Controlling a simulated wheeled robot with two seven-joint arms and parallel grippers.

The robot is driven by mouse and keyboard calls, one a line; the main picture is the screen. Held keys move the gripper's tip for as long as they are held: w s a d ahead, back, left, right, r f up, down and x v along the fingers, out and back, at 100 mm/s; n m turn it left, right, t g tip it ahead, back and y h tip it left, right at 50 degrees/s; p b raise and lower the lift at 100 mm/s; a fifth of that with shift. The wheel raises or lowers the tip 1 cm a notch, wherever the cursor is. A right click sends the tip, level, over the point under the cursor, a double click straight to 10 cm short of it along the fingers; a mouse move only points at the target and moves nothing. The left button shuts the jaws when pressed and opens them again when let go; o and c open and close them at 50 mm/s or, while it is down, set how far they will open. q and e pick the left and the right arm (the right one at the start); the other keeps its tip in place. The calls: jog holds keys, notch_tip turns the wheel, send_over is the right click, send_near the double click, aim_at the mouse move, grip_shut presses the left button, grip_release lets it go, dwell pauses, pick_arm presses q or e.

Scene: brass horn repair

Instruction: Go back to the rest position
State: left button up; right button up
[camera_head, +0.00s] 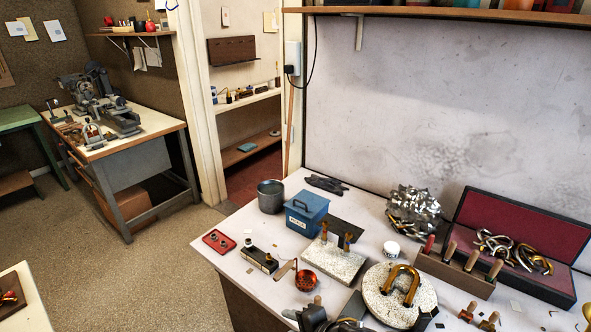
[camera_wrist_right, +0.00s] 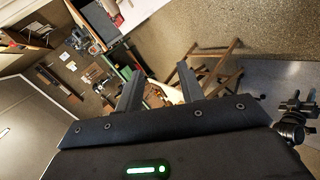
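My right gripper (camera_wrist_right: 160,70) shows in the right wrist view. Its two dark fingers stand wide apart with nothing between them. They point toward the room, and no surface or object touches them.
Open floor (camera_head: 150,255) lies left.

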jog(key=s+d+f+m+g+h, duration=0.2)
jog(key=s+d+f+m+h, duration=0.15)
jog(key=s+d+m, duration=0.85)
jog(key=s+d+f+m+g+h, duration=0.2)
jog(key=s+d+m+h, duration=0.2)
jog(key=s+d+m, duration=0.8)
notch_tip(320, 180, down, 30)
jog(key=w+n+b, duration=0.2)
jog(key=b, duration=0.3)
jog(key=s+d+f+g+b, duration=0.1)
jog(key=s+d+f+b, duration=0.1)
jog(key=s+f, duration=0.6)
jog(key=s+d+f+g+b, duration=0.1)
jog(key=s+f+b, duration=0.2)
jog(key=s+f, duration=0.6)
notch_tip(320, 180, down, 5)
jog(key=shift+s+d+f, duration=0.15)
jog(key=shift+d, duration=0.25)
